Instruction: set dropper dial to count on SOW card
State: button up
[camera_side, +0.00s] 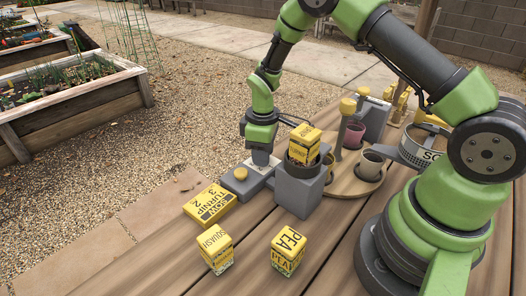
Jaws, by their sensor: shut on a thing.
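The SOW card (210,204) is a yellow block with black lettering, lying on the wooden table left of the dropper. I read SOW, TURNIP and what look like a 3 and a 2. The dropper (299,196) is a grey block with a low base and a yellow knob (240,174) on its left. A yellow turnip packet (305,141) sits in the dark cup on top. My gripper (262,160) points down over the pale plate on the base, shut on what appears to be the dial. The dial and its setting are hidden.
Squash (216,248) and pea (288,250) packets stand at the front. A round wooden tray (346,185) behind the dropper holds pots.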

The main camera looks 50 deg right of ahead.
dwell(0.3)
jog(key=o, duration=0.9)
jog(key=shift+r, duration=0.15)
notch_tip(320, 180, up, 10)
jog(key=shift+f, duration=0.1)
